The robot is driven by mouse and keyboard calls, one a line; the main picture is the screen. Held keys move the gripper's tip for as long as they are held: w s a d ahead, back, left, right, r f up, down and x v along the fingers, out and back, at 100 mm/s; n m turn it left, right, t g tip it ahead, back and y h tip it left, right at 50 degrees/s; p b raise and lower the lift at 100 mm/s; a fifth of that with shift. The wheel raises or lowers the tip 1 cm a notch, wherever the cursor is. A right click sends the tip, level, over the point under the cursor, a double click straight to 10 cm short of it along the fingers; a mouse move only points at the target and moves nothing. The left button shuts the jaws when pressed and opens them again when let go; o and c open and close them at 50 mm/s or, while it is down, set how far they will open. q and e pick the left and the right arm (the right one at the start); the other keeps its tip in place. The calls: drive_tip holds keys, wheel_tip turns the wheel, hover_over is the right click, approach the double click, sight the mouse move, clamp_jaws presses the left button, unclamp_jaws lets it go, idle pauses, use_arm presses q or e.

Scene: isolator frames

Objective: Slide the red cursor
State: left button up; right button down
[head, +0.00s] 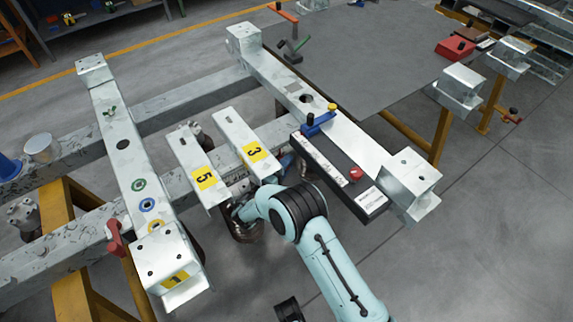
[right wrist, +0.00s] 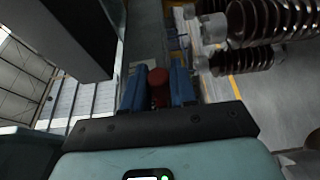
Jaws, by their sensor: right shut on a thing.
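The red cursor (head: 355,173) shows as a red knob on the white strip of a long black-edged device (head: 325,158), close to its near end. The device lies along the right-hand metal beam. My right arm reaches in from the lower right, and its gripper (head: 286,162) is below and left of the device, partly hidden by the frame. In the right wrist view, my right gripper (right wrist: 158,88) has its blue fingers shut on a dark red cylinder (right wrist: 158,80). I cannot tell whether this cylinder is part of the cursor.
A blue handle with a yellow knob (head: 320,122) sits at the device's far end. Plates marked 5 (head: 190,155) and 3 (head: 238,135) lie left of it. Brown ribbed insulators (right wrist: 255,25) are close to the gripper. A grey table (head: 370,50) stands behind.

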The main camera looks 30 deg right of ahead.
drive_tip(key=a, duration=0.4)
drive_tip(key=shift+s+a+b, duration=0.2)
drive_tip(key=shift+a+b, duration=0.15)
drive_tip(key=shift+a, duration=0.05)
drive_tip(key=c, duration=1)
unclamp_jaws()
use_arm(q)
drive_tip(key=shift+w+a+f, duration=0.35)
drive_tip(key=shift+w+f, duration=0.05)
drive_tip(key=shift+w, duration=0.25)
drive_tip(key=shift+s+d+r+p, duration=0.35)
drive_tip(key=shift+s+r+p, duration=0.1)
drive_tip(key=shift+s, duration=0.25)
use_arm(e)
drive_tip(key=v, duration=0.7)
drive_tip(key=shift+s+a, duration=0.15)
drive_tip(key=shift+a, duration=0.05)
